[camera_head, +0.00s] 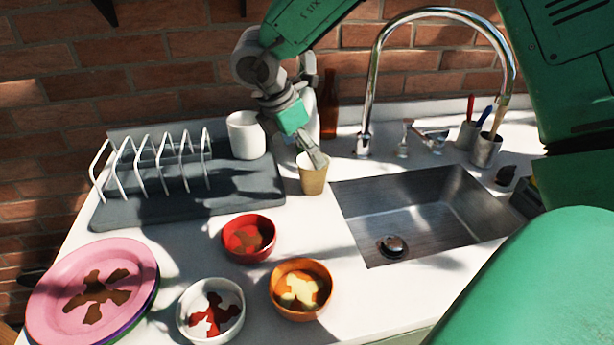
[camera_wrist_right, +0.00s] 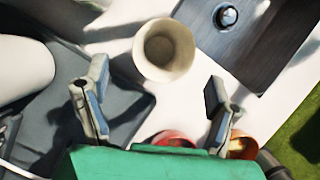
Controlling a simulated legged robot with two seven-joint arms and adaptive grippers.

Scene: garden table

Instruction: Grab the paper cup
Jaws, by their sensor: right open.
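The tan paper cup (camera_head: 313,181) stands upright on the white counter, between the grey drying mat and the sink. My right gripper (camera_head: 317,158) reaches down from above and is at the cup's rim in the head view. In the right wrist view, the cup (camera_wrist_right: 164,50) shows its open mouth and looks empty. There, the right gripper (camera_wrist_right: 157,85) has its two fingers spread wide, with the cup just beyond and between the tips. Nothing is held. Whether a finger touches the rim cannot be told. My left gripper is not in view.
A white mug (camera_head: 246,136) and a dish rack (camera_head: 150,165) stand left of the cup. A brown bottle (camera_head: 329,108) and the faucet (camera_head: 365,100) are behind. The sink (camera_head: 420,215) lies right. Red (camera_head: 247,238), orange (camera_head: 301,289) and white (camera_head: 210,309) bowls stand in front.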

